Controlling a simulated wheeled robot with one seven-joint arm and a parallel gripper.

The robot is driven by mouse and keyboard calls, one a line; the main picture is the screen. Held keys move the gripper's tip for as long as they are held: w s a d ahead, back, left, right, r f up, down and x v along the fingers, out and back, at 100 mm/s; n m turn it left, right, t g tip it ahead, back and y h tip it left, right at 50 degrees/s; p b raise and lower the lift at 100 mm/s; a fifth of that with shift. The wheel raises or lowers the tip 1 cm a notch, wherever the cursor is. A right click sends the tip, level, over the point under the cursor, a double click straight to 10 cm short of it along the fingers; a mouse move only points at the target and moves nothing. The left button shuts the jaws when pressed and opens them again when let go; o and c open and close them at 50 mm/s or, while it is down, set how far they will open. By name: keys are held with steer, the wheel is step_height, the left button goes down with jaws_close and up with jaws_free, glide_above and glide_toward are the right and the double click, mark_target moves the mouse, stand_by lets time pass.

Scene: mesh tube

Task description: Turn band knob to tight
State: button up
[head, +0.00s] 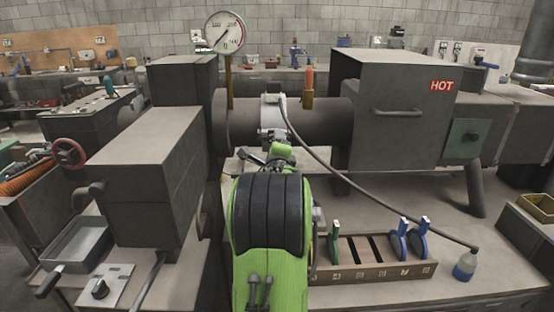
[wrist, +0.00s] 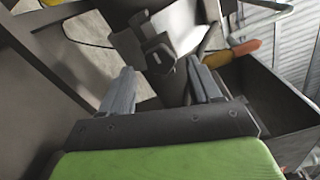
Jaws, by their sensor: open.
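A pale grey band (head: 271,108) wraps the dark horizontal tube (head: 318,122) in the middle of the head view. My gripper (head: 267,157) is just below and in front of the band, and my green arm hides part of this area. In the wrist view my gripper (wrist: 160,70) is open, its two grey fingers apart. A dark blocky part with a small light face (wrist: 160,56) shows just beyond and between the fingertips; it may be the band knob. I cannot tell whether the fingers touch it. No tight mark is readable.
A round gauge (head: 225,33) stands above the tube. A dark box marked HOT (head: 395,100) is at the right. A wooden rack (head: 375,272) holds green and blue discs. A knob panel (head: 98,289) lies lower left.

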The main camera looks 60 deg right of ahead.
steer(key=v, duration=1.2)
steer(key=shift+s+a, duration=0.15)
steer(key=shift+a, duration=0.15)
